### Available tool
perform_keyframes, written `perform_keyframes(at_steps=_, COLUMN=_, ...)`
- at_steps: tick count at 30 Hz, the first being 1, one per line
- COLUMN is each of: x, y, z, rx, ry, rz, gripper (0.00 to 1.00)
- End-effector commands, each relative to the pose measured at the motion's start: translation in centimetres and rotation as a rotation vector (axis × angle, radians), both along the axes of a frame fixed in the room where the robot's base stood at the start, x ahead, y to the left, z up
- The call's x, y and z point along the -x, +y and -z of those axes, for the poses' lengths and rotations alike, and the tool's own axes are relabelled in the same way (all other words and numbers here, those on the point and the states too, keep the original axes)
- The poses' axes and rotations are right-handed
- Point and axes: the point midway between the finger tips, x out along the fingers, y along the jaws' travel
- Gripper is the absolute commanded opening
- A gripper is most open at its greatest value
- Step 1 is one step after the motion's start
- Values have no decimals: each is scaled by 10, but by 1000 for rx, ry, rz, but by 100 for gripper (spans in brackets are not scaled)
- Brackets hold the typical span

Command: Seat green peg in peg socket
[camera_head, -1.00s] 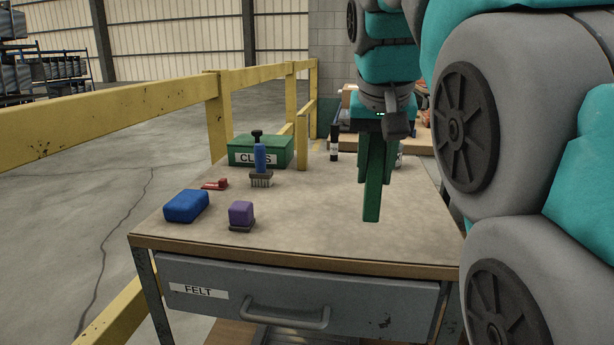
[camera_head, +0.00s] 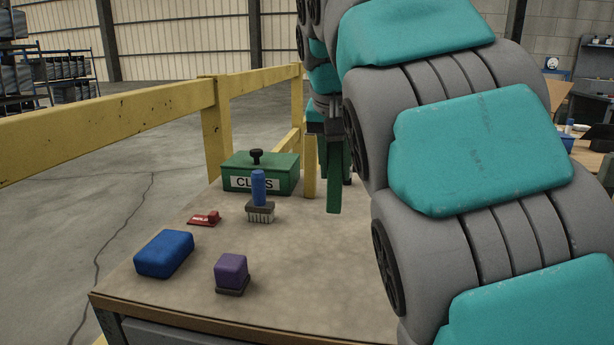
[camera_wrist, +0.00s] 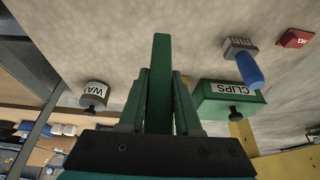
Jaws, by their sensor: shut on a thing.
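The green peg (camera_head: 334,178) is a long, square-edged bar. In the head view it hangs upright, pointing down, near the far right part of the workbench; whether its lower end touches the top I cannot tell. My gripper (camera_wrist: 160,78) is shut on it, with one finger on each side in the wrist view, where the peg (camera_wrist: 160,60) sticks out past the fingertips. I cannot make out a peg socket in either view; my arm covers the right side of the bench.
On the workbench (camera_head: 190,290) are a green CLIPS box (camera_head: 285,178), a blue-handled brush (camera_head: 260,190), a red item (camera_head: 204,219), a blue block (camera_head: 164,254) and a purple block (camera_head: 231,269). A grey labelled tin (camera_wrist: 94,95) shows in the wrist view. A yellow rail (camera_head: 100,122) runs along the left.

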Motion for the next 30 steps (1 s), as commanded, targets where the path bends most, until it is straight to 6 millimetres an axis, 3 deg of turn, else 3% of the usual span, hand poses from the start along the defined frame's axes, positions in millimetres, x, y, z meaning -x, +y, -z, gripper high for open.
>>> perform_keyframes(at_steps=6, x=-32, y=30, z=3, rx=1, ry=-1, rz=-1, gripper=0)
perform_keyframes(at_steps=12, x=-48, y=46, z=5, rx=-1, ry=-2, rz=1, gripper=0)
perform_keyframes(at_steps=20, x=-50, y=49, z=9, rx=-1, ry=-1, rz=1, gripper=0)
perform_keyframes(at_steps=30, x=-49, y=48, z=36, rx=0, ry=1, rz=2, gripper=0)
